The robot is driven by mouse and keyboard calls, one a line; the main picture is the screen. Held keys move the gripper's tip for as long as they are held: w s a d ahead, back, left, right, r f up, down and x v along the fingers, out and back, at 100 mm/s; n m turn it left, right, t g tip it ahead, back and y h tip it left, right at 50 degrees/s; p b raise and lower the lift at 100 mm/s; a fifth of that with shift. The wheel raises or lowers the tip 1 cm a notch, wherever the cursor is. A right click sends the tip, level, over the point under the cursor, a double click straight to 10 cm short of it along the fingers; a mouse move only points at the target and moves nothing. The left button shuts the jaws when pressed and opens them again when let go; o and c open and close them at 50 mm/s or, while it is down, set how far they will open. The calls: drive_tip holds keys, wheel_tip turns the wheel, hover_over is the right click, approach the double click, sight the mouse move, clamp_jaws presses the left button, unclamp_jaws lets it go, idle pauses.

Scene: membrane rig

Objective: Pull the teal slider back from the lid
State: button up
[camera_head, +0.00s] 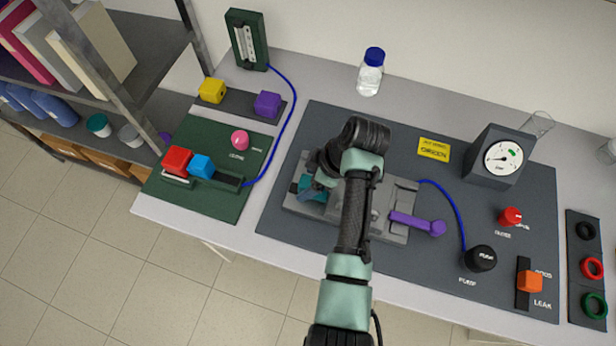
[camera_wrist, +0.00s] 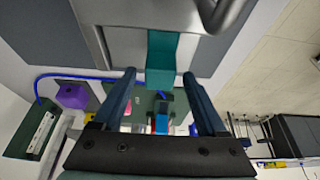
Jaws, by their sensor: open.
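The teal slider (camera_wrist: 162,55) sits on the grey metal rig in the wrist view, with its end toward me. In the head view part of the slider (camera_head: 313,190) shows at the left of the rig, mostly behind my arm. My gripper (camera_wrist: 158,74) is open, its two dark fingers on either side of the slider's near end in the picture, with a visible gap on each side. Whether the fingers are level with it I cannot tell. The grey lid (camera_head: 386,212) is partly hidden by my arm.
A purple lever (camera_head: 418,224) lies at the rig's right. A gauge box (camera_head: 490,157), black pump knob (camera_head: 480,259) and orange slider (camera_head: 529,281) stand farther right. A green board (camera_head: 207,199) with red and blue blocks lies left.

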drive_tip(key=shift+a+f, duration=0.2)
drive_tip(key=shift+f, duration=0.25)
drive_tip(key=shift+c, duration=0.2)
clamp_jaws()
drive_tip(key=shift+w, duration=0.1)
idle(0.9)
